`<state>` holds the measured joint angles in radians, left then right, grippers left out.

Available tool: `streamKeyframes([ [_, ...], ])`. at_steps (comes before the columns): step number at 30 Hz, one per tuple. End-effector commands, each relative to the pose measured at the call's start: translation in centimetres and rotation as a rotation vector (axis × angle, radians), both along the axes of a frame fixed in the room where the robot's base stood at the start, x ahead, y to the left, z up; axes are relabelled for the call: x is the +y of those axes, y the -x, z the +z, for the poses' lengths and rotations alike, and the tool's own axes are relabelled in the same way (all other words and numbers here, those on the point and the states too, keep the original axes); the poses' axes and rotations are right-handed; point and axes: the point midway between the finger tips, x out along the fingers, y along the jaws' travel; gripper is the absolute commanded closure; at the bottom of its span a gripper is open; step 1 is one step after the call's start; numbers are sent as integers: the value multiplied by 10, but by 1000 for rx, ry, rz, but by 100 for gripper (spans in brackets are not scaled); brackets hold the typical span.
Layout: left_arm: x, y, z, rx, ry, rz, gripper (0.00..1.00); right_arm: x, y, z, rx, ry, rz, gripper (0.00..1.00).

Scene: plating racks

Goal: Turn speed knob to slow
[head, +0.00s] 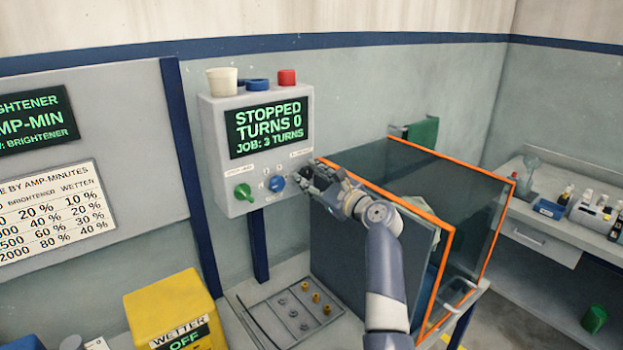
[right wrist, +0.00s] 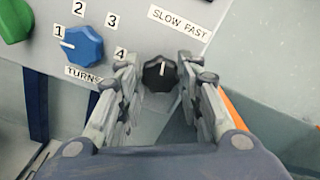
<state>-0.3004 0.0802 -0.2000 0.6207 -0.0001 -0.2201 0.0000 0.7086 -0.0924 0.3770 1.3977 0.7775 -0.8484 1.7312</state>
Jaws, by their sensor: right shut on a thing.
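The speed knob (right wrist: 160,74) is black with a white mark and sits below the SLOW FAST label (right wrist: 178,22) in the right wrist view. Its mark points up in the picture, toward the label's left or middle part; I cannot tell its exact setting. My right gripper (right wrist: 158,80) has one finger on each side of the knob and is shut on it. In the head view my right gripper (head: 306,181) is at the lower right of the grey control box (head: 218,148), and its fingers mostly hide the knob. My left gripper is out of view.
A blue turns knob (right wrist: 82,46) with number labels is left of the speed knob, and a green knob (head: 243,191) is farther left. The screen (head: 269,128) reads STOPPED, TURNS 0. An orange-edged clear guard (head: 448,262) stands close right of my arm.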

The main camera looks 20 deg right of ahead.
Motion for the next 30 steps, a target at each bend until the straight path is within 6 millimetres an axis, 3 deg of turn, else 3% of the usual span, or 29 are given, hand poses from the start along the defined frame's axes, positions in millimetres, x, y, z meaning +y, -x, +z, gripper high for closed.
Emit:
streamKeyframes([
  [30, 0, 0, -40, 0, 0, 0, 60, 1, 1, -5, -327, 904, 1, 91],
])
